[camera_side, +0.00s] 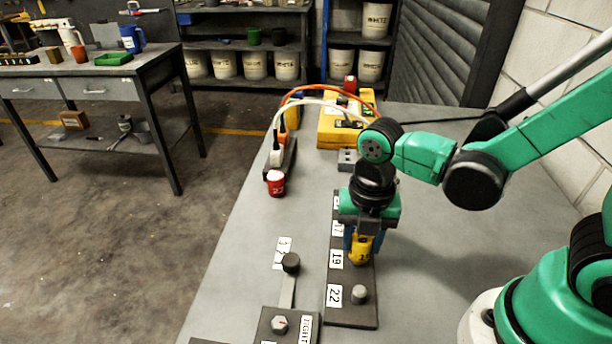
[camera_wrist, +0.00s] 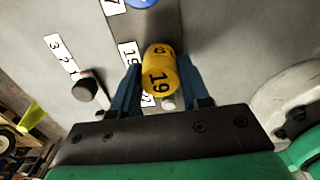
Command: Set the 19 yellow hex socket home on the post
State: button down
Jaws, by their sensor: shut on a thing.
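The yellow socket (camera_side: 361,249), marked 19, is between the blue fingers of my gripper (camera_side: 360,240), which are shut on it. In the wrist view the socket (camera_wrist: 158,68) shows its 19 between the fingertips (camera_wrist: 159,80). It is over the dark rail (camera_side: 343,312), beside the label 19 (camera_side: 336,259). The post at that label is hidden by the socket and fingers. I cannot tell whether the socket's lower end is on the post or above it. The bare post (camera_side: 359,293) at label 22 (camera_side: 334,295) stands nearer the front.
A black-knobbed lever (camera_side: 290,263) and a dial box (camera_side: 280,324) are left of the rail. A blue socket (camera_wrist: 142,3) is at the wrist view's top edge. A yellow case (camera_side: 340,130) is behind.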

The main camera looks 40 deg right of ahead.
jog(key=shift+f, duration=0.55)
jog(key=shift+c, duration=0.2)
grip_release()
jog(key=shift+r, duration=3.45)
